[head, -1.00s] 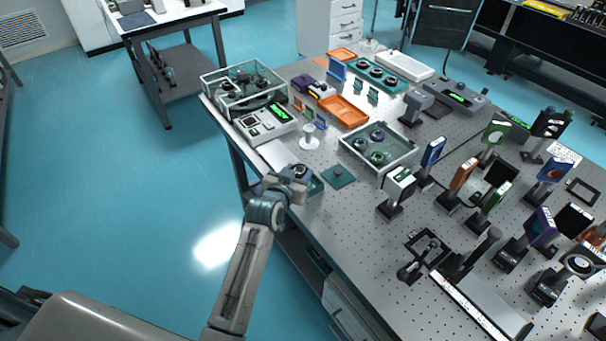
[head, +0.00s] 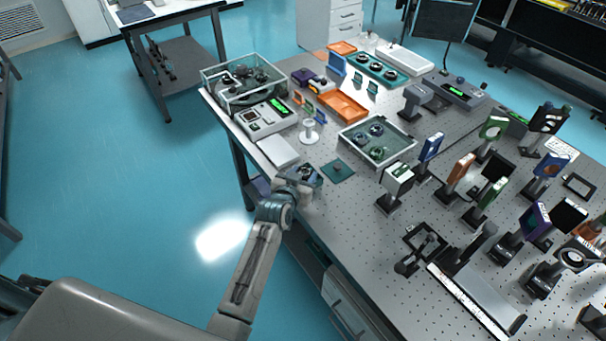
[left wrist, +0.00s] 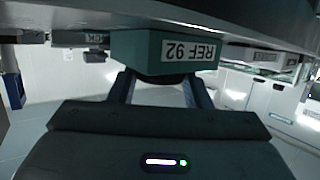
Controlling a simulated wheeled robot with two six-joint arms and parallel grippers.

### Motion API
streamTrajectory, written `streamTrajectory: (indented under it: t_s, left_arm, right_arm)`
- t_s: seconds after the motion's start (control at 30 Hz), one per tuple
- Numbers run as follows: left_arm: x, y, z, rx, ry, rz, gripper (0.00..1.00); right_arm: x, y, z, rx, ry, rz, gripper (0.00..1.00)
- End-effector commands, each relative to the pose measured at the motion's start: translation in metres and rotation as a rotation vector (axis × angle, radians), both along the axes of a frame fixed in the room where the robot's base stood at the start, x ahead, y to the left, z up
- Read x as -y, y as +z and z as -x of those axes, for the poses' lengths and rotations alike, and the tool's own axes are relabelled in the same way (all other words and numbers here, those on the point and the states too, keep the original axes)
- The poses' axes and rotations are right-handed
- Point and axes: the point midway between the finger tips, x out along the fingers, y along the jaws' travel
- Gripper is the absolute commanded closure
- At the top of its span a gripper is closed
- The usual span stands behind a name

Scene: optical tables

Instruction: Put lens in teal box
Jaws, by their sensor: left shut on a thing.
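The teal box (head: 318,182) stands at the table's left edge, mostly hidden behind my left gripper (head: 301,180). My left gripper (left wrist: 162,92) is shut on a dark round lens (left wrist: 165,79), of which only a thin edge shows against the box. In the head view the lens (head: 306,171) appears over the box opening. I cannot tell whether it touches the inside. My right gripper is not in view.
A glass-walled tray of lenses (head: 350,150) stands to the right. Optics mounts crowd the table's right side.

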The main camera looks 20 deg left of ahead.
Motion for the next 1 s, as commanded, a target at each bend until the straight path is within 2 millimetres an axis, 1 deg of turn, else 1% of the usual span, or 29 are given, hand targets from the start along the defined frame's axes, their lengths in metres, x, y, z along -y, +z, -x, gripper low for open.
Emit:
streamTrajectory:
  t_s: [0.13,0.27,0.3,0.37,0.4,0.7,0.77,0.87,0.9,1.0]
  left_arm:
    - [0.0,-0.005,0.0,0.0,0.0,0.0,0.82]
    - [0.0,-0.005,0.0,0.0,0.0,0.0,0.82]
    - [0.0,-0.006,0.0,0.0,0.0,0.0,0.48]
    - [0.0,-0.006,0.0,0.0,0.0,0.0,0.37]
    - [0.0,-0.006,0.0,-0.001,0.0,0.0,0.34]
    - [0.0,-0.005,0.0,-0.002,0.0,-0.001,0.34]
    - [0.0,-0.001,0.0,-0.001,0.0,-0.001,0.34]
    - [0.0,0.01,0.001,-0.002,0.0,-0.001,0.34]
    - [-0.001,0.006,0.009,-0.002,0.0,-0.001,0.34]
    - [-0.002,0.011,0.026,-0.002,0.0,0.0,0.34]
  right_arm:
    - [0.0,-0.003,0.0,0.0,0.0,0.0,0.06]
    - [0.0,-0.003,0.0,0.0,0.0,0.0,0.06]
    - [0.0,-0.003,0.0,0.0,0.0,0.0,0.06]
    - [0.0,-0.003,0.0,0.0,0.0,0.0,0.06]
    - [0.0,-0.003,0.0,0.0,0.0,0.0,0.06]
    - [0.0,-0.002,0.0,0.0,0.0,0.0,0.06]
    - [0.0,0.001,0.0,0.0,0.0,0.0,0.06]
    - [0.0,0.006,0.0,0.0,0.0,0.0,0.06]
    - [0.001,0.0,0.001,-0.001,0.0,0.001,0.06]
    - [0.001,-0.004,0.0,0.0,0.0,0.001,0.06]
